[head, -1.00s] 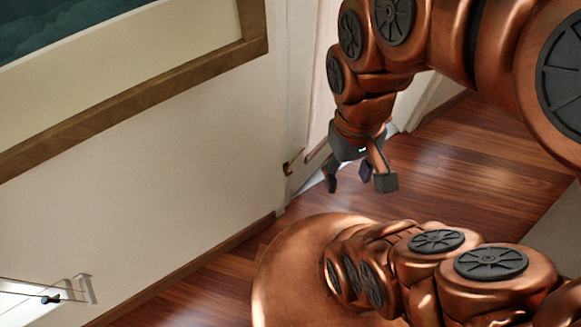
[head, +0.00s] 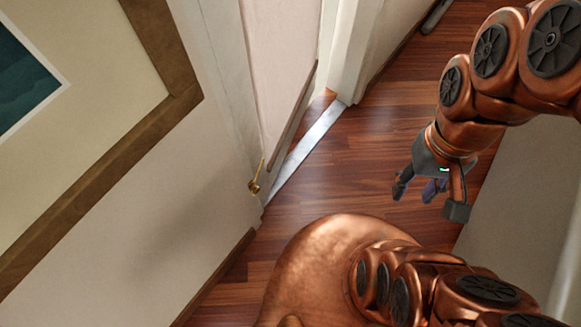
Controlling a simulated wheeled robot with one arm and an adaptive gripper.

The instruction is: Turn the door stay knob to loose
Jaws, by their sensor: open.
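A small brass fitting (head: 256,178) sits at the near edge of the pale door (head: 280,60), beside the white wall. I cannot tell whether it is the handle or part of the door stay, and no knob is clearly recognisable in this view. My gripper (head: 428,200) hangs over the wood floor, well to the right of the brass fitting and apart from it. Its dark fingertips are spread and hold nothing.
A metal threshold strip (head: 308,150) runs along the doorway floor. A wood-framed picture (head: 165,50) hangs on the left wall. A pale surface (head: 525,200) stands right of my gripper. The wood floor (head: 365,165) between doorway and gripper is clear.

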